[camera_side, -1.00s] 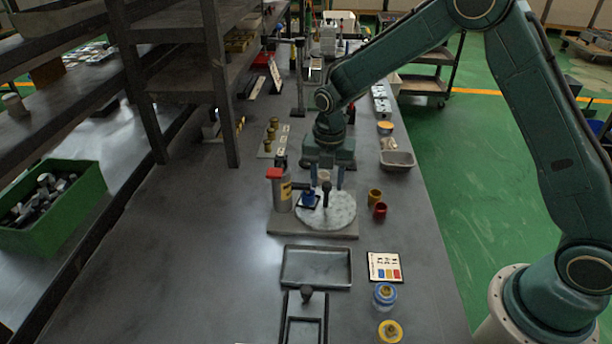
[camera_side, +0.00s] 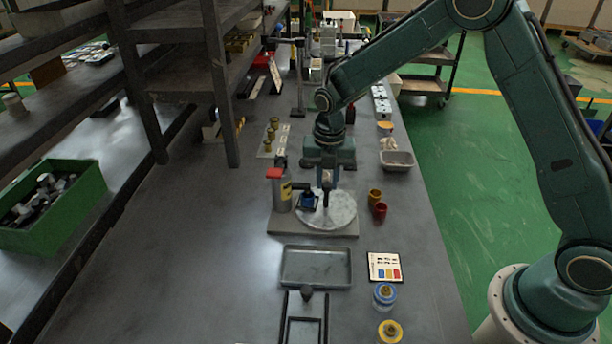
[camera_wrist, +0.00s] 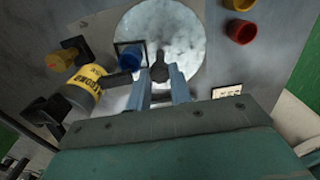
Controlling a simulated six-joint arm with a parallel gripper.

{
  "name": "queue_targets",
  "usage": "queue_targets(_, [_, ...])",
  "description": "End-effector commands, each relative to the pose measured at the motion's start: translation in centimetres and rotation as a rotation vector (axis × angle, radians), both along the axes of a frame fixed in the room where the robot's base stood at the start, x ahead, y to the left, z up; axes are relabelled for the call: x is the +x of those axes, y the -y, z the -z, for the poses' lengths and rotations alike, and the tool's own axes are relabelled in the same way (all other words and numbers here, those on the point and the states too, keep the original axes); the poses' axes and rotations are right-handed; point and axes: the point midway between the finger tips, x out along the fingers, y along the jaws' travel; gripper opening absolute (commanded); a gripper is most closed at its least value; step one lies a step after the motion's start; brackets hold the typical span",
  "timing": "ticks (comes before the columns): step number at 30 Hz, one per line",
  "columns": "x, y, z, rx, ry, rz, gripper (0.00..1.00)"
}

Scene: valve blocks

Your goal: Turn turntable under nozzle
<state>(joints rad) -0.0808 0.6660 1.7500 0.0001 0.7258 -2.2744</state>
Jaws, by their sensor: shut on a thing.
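The pale round turntable (camera_side: 340,212) sits on a grey base plate, and also shows in the wrist view (camera_wrist: 185,35). My gripper (camera_side: 326,188) points down over it and is shut on the black upright handle (camera_wrist: 159,69) of the turntable. A blue piece (camera_side: 308,199) sits in a dark square holder on the left part of the turntable; it also shows in the wrist view (camera_wrist: 130,57). A grey cylinder (camera_side: 281,192) with a red top and yellow label stands left of the turntable. Its dark nozzle (camera_wrist: 117,81) reaches toward the blue piece; I cannot tell whether it is directly above it.
A yellow cup (camera_side: 375,196) and a red cup (camera_side: 380,210) stand just right of the turntable. An empty grey tray (camera_side: 316,265) lies in front, with a colour card (camera_side: 384,267) beside it. A shelf post (camera_side: 220,100) rises at left. The table's left-front area is clear.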

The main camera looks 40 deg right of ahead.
Motion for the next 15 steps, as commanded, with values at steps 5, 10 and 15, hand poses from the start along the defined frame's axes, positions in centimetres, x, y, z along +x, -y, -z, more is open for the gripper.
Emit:
queue_targets(5, [0.01, 0.00, -0.06, 0.000, 0.000, -0.104, 0.00])
queue_targets(10, [0.02, 0.01, -0.08, 0.000, 0.000, -0.148, 0.00])
queue_targets(15, [0.02, -0.01, -0.08, 0.001, 0.001, -0.151, 0.00])
